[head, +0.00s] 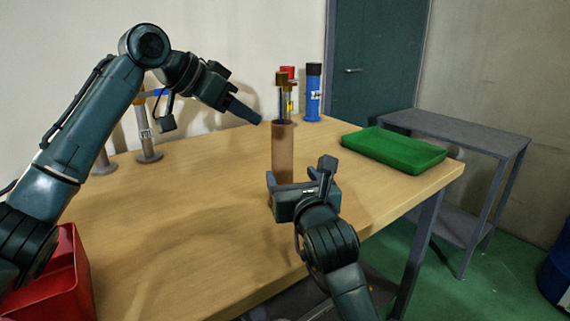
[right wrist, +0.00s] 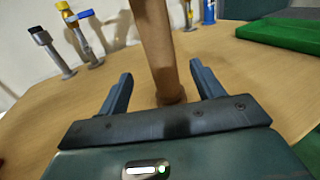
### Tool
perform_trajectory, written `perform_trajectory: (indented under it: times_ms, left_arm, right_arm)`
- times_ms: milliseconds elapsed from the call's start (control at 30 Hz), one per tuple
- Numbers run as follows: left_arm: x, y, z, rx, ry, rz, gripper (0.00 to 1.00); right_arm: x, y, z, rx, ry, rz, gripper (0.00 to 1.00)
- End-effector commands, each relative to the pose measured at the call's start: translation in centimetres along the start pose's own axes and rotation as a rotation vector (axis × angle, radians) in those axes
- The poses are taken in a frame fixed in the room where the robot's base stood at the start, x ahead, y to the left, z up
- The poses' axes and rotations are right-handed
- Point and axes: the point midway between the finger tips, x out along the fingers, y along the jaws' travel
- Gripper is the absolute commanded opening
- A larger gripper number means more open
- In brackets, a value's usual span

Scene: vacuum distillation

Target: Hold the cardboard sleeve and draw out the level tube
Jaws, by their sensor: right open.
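The brown cardboard sleeve (head: 283,150) stands upright on the wooden table. The level tube (head: 285,103), with brass-coloured fittings, sticks out of its top. My right gripper (head: 291,182) is low at the sleeve's near side, its jaws apart. In the right wrist view the sleeve (right wrist: 154,48) rises between the open fingers (right wrist: 161,76), with no clear contact. My left gripper (head: 252,117) is just left of the sleeve's top, pointing down to the right and apart from the tube. Its fingers overlap from this side, so their opening is unclear.
Grey valve pieces (head: 148,143) stand at back left. A red bin (head: 62,280) is at front left. The table's middle is clear.

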Motion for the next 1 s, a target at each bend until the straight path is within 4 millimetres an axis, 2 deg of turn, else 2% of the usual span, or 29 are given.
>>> perform_trajectory:
  times_ms: [200, 500, 700, 1000]
  left_arm:
    - [0.0, 0.0, 0.0, 0.000, 0.000, 0.000, 0.36]
    - [0.0, 0.0, 0.0, 0.000, 0.000, 0.000, 0.36]
    - [0.0, 0.0, 0.0, 0.000, 0.000, 0.000, 0.36]
    - [0.0, 0.0, 0.0, 0.000, 0.000, 0.000, 0.36]
  right_arm:
    - [4.3, 0.0, 0.1, -0.001, 0.000, -0.001, 0.67]
    - [8.9, 0.0, 0.1, -0.002, -0.001, -0.001, 0.67]
    - [10.3, 0.0, 0.1, -0.003, -0.001, 0.000, 0.67]
    - [10.7, 0.0, 0.0, -0.002, -0.001, -0.001, 0.67]
